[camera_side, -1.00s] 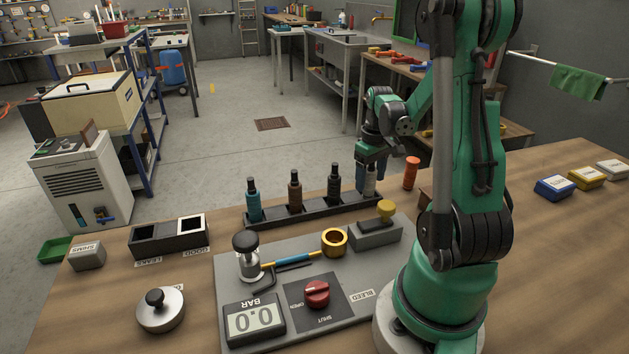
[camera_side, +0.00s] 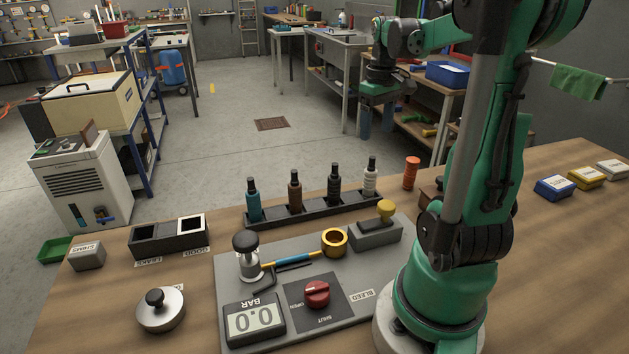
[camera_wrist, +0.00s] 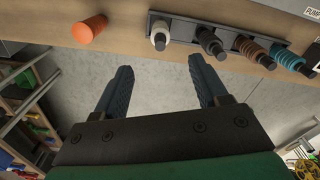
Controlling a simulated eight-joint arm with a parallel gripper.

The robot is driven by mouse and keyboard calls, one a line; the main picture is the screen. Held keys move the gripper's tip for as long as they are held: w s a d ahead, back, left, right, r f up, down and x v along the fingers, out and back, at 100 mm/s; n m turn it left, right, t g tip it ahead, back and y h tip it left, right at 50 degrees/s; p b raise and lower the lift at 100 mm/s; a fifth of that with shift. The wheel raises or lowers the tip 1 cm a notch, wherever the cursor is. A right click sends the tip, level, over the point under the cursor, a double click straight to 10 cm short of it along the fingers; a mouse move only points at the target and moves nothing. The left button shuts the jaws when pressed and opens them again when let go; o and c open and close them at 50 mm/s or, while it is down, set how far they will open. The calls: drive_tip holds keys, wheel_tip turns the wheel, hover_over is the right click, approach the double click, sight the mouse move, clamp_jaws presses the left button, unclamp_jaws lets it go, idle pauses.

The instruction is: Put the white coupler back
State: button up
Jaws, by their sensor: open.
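The white coupler (camera_side: 370,179) stands upright in the right end slot of the black rack (camera_side: 313,211) in the side view. It also shows from above in the wrist view (camera_wrist: 160,36). A black coupler (camera_side: 334,184), a brown coupler (camera_side: 295,190) and a teal coupler (camera_side: 253,200) stand in the same rack to its left. My gripper (camera_side: 376,124) is open and empty, raised above and beyond the rack. In the wrist view its two fingers (camera_wrist: 161,92) are spread apart with only floor between them.
An orange-red cylinder (camera_side: 411,173) stands on the bench right of the rack. A grey plate (camera_side: 345,275) in front carries a gauge, a red knob (camera_side: 316,293) and a brass ring (camera_side: 334,242). Blue, yellow and white boxes sit far right.

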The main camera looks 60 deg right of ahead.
drive_tip(key=shift+w+a+r, duration=0.1)
drive_tip(key=shift+a+r, duration=0.05)
drive_tip(key=shift+r, duration=0.15)
drive_tip(key=w+a+f+n+t, duration=0.1)
drive_tip(key=w+a+n+t, duration=0.1)
drive_tip(key=a, duration=1.1)
drive_tip(key=w+a+f+n+t, duration=0.1)
drive_tip(key=w+a+n+t, duration=0.2)
drive_tip(key=a, duration=1)
drive_tip(key=w+t, duration=0.2)
drive_tip(key=w, duration=0.1)
drive_tip(key=shift+w+f, duration=0.2)
drive_tip(key=shift+w, duration=0.1)
